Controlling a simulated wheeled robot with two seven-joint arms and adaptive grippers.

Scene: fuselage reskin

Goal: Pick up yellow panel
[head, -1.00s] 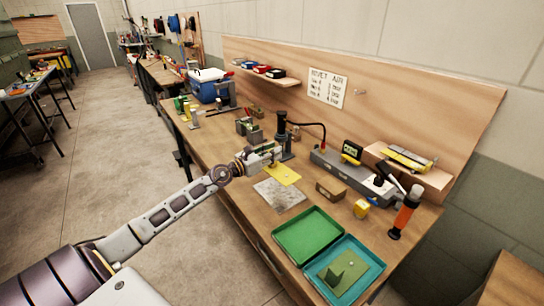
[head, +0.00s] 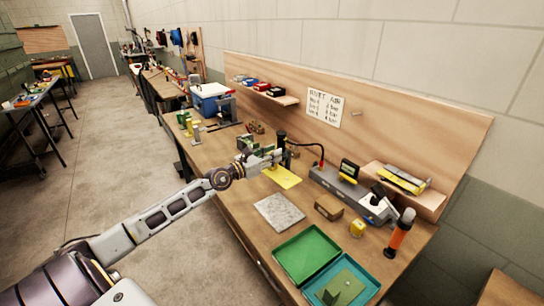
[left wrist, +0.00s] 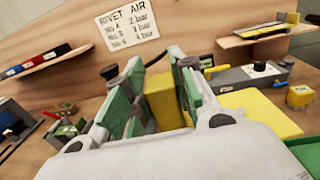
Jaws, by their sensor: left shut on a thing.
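The yellow panel (head: 283,177) is at my left gripper (head: 272,160) in the head view, over the bench behind the grey speckled plate. A gap shows between panel and plate. In the left wrist view a yellow piece (left wrist: 165,101) stands between the green-padded fingers of my left gripper (left wrist: 160,95), and a flat yellow part (left wrist: 262,110) shows to their right. The gripper is shut on the yellow panel. How far the panel is above the bench is hard to tell. My right gripper is not in view.
The grey plate (head: 279,212) lies in front on the bench (head: 236,207). A green tray (head: 309,254) and a teal tray (head: 368,271) are at the near end. A black upright tool (head: 281,145) stands close behind the gripper. A grey device (head: 338,184) is to the right.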

